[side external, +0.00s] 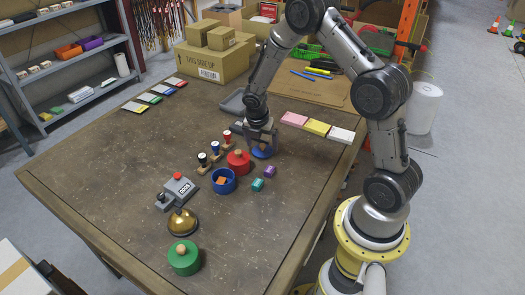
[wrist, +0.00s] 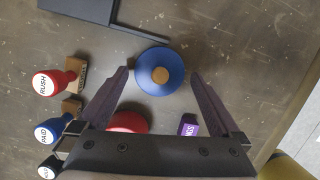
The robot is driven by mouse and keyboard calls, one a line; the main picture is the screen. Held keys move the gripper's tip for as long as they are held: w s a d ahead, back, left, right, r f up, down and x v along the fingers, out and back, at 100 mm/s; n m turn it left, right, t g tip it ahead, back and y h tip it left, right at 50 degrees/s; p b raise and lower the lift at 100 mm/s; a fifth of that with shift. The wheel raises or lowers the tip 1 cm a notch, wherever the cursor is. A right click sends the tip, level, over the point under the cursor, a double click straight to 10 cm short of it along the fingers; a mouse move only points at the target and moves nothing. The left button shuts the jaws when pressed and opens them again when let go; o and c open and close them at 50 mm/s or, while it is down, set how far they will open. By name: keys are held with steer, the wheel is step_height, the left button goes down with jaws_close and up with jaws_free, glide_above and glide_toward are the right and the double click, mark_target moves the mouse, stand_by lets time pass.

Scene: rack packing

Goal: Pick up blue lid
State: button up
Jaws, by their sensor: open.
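The blue lid (wrist: 147,84) is a round disc with a wooden knob at its centre, lying on the table in the wrist view. In the side external view the lid (side external: 262,153) shows under my gripper (side external: 262,143). My gripper is open; in the wrist view its fingertips (wrist: 160,72) stand to the left and right of the lid, with gaps between. A blue round container (side external: 223,184) without a lid stands nearby and holds a small orange-brown block (side external: 221,181). I cannot tell the exact height of the fingers above the table.
A red lidded container (side external: 238,164) stands close to the lid, partly behind my gripper in the wrist view. Stamps (side external: 215,149) stand in a row to the left. A purple block (side external: 257,185) and a teal block (side external: 269,171) lie nearby. A dark tray (side external: 232,103) lies behind.

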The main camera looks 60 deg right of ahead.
steer(key=shift+d+f, duration=0.15)
steer(key=shift+f, duration=0.45)
steer(key=c, duration=1.1)
steer(key=shift+r, duration=0.1)
